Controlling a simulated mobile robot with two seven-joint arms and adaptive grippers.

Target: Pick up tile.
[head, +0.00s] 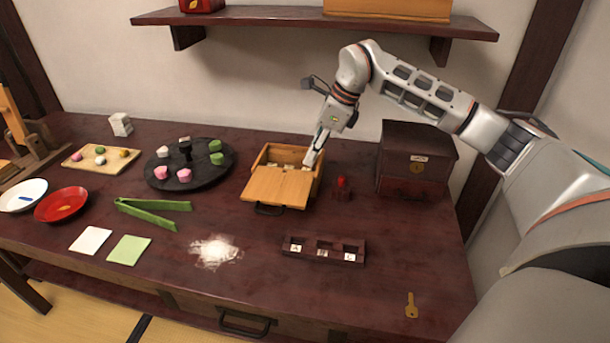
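Several small pale tiles (287,166) show in the open back part of a light wooden box (264,155) on the dark table. The box's lid (279,187) covers its front part. My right gripper (312,160) points down at the right side of the box opening, with its fingertips at the tiles. The fingers look close together, but whether they are open, shut or holding a tile is too small to tell. My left gripper is out of view.
A dark rack (323,256) with lettered slots stands in front of the box. A small red-topped bottle (341,187) and a dark chest (416,160) stand to its right. A round black tray (165,182) of sweets is to its left. A brass key (411,305) lies front right.

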